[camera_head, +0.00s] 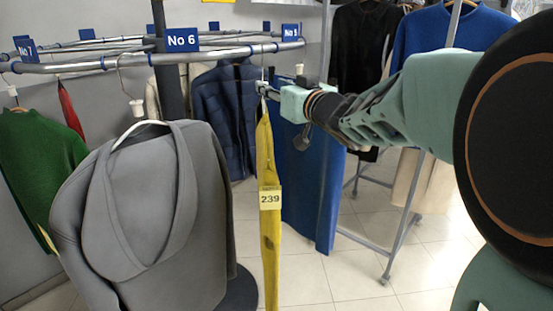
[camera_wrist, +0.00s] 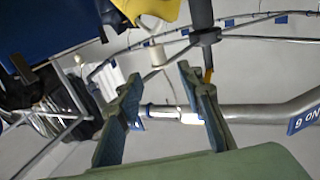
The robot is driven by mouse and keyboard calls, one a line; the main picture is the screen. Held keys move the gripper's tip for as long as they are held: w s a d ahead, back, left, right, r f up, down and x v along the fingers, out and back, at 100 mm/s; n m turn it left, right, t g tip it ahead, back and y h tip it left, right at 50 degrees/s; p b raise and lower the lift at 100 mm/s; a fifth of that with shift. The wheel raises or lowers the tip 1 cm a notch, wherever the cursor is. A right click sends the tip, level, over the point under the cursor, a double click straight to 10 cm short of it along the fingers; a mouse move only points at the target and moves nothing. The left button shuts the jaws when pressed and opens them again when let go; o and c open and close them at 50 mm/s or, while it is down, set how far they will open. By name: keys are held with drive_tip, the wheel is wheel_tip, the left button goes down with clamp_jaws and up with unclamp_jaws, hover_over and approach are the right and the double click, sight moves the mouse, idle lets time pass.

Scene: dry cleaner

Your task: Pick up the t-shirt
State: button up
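A yellow garment (camera_head: 268,230), seen edge-on in the head view, hangs from the rail with a pale tag marked 239 (camera_head: 270,199). I take it for the t-shirt, but its shape is not clear from this side. My gripper (camera_head: 262,88) is at the height of its hanger, just above the yellow cloth. In the wrist view my gripper (camera_wrist: 160,78) has its two fingers apart, with nothing clearly held between them. Yellow cloth (camera_wrist: 150,10) shows at the top edge there, beyond the fingertips, with a white hanger part (camera_wrist: 155,55) below it.
A curved metal rail (camera_head: 110,62) with blue number signs, including No 6 (camera_head: 182,41), runs close to my gripper. A grey coat (camera_head: 150,220) hangs at left front, a green garment (camera_head: 40,150) farther left. A blue garment (camera_head: 310,190) hangs just right of the yellow one.

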drive_tip(key=shift+f+p+x, duration=0.2)
drive_tip(key=shift+x, duration=0.95)
drive_tip(key=shift+f+p+x, duration=0.15)
drive_tip(key=shift+f+x, duration=0.05)
drive_tip(key=shift+x, duration=1)
drive_tip(key=shift+w+a, duration=0.45)
drive_tip(key=shift+w, duration=0.05)
clamp_jaws()
